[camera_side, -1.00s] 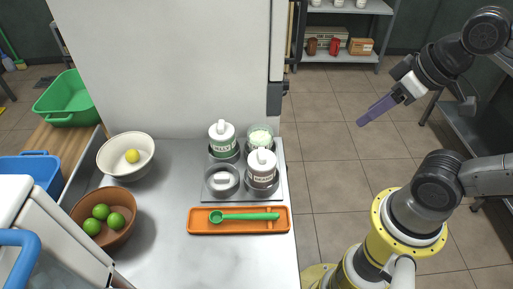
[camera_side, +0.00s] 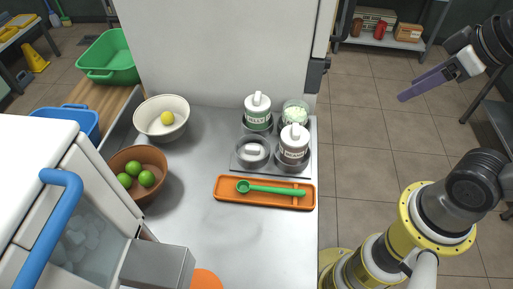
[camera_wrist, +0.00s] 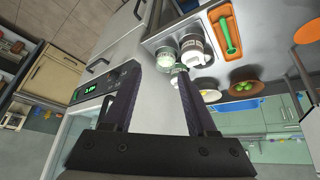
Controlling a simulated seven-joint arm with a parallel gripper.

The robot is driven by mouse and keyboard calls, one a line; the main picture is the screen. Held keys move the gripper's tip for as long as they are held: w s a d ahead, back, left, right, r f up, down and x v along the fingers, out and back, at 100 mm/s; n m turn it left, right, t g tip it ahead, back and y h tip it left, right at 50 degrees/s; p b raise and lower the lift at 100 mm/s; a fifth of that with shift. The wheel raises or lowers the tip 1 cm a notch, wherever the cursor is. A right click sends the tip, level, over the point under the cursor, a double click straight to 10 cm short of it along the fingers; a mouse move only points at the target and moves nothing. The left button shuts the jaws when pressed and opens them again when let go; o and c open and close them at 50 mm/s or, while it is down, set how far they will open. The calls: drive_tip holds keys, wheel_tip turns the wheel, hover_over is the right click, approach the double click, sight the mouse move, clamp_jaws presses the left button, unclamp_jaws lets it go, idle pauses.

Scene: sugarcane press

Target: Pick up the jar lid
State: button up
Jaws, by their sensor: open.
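An open glass jar of white contents (camera_side: 295,113) stands at the rack's back right. It also shows in the wrist view (camera_wrist: 164,60). A green-labelled jar (camera_side: 257,112) and a white-labelled jar (camera_side: 293,147) stand in the rack, each with a white top. My gripper (camera_side: 407,89) is open and empty, well to the right of the rack and above the floor. In the wrist view, its two dark fingers are spread (camera_wrist: 158,74).
An orange tray with a green scoop (camera_side: 223,197) lies before the rack. Bowls of limes (camera_side: 126,156) and a lemon (camera_side: 176,128) stand left. A white panel (camera_side: 225,50) rises behind the counter. A grey box (camera_side: 158,268) and orange disc (camera_side: 206,280) are in front.

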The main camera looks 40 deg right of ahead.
drive_tip(key=w+a+r+n, duration=0.1)
drive_tip(key=w+r+n, duration=0.15)
drive_tip(key=w, duration=0.25)
drive_tip(key=n+g, duration=0.6)
hover_over(254, 147)
wheel_tip(254, 147, down, 16)
drive_tip(key=shift+m, duration=0.25)
drive_tip(key=f, duration=0.6)
drive_tip(key=shift+s+f, duration=0.3)
drive_tip(key=shift+f, duration=0.1)
drive_tip(key=shift+w+f, duration=0.15)
drive_tip(key=shift+f, duration=1.4)
drive_tip(key=shift+w+f, duration=0.1)
drive_tip(key=shift+f, duration=1.4)
clamp_jaws()
